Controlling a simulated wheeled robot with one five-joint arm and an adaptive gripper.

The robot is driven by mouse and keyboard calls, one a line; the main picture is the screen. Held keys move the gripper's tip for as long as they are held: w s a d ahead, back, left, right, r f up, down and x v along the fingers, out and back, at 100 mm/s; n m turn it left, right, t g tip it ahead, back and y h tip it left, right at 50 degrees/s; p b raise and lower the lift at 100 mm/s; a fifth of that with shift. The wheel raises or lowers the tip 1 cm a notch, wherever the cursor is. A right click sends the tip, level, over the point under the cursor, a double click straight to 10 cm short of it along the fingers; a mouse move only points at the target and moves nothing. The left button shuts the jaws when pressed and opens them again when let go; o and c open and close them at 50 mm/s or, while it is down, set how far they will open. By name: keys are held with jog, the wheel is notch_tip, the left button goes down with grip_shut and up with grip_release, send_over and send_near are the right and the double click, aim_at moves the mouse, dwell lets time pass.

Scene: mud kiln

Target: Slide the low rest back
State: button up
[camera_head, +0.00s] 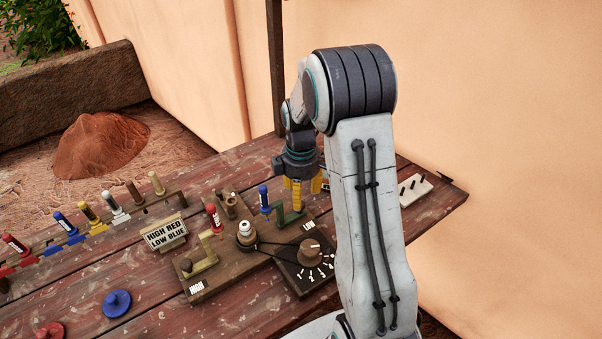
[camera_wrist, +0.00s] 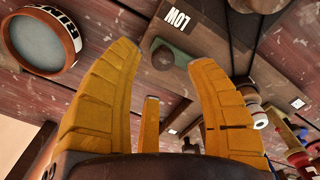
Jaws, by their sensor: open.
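The low rest (camera_head: 292,215) is a green stepped piece on the wooden board, beside the white LOW label (camera_head: 309,226). In the wrist view the rest shows as a green plate (camera_wrist: 187,68) with a round dark knob (camera_wrist: 164,57). My gripper (camera_head: 298,205) points down over the rest, its yellow fingers open. In the wrist view the fingers stand on either side of the knob, apart from each other with nothing held. Whether a finger touches the rest cannot be told. My arm hides part of the board's right side.
A blue-handled tool (camera_head: 264,198) stands just left of the rest, and a red one (camera_head: 213,217) further left. A numbered dial (camera_head: 311,250) sits in front. The olive high rest (camera_head: 202,255) and a sign (camera_head: 165,232) are left. A round labelled gauge (camera_wrist: 40,42) lies near my gripper.

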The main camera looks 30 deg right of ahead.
notch_tip(320, 180, up, 8)
dwell(0.5)
dwell(0.5)
jog(key=s+a+f+m+g, duration=0.1)
jog(key=s+a+f+m, duration=0.15)
jog(key=s+m, duration=0.75)
jog(key=s+a+r+t, duration=0.4)
jog(key=s+a+r, duration=0.1)
jog(key=s+r, duration=0.5)
jog(key=shift+s+a+m+t, duration=0.15)
jog(key=shift+s+m+t, duration=0.2)
jog(key=shift+s, duration=0.35)
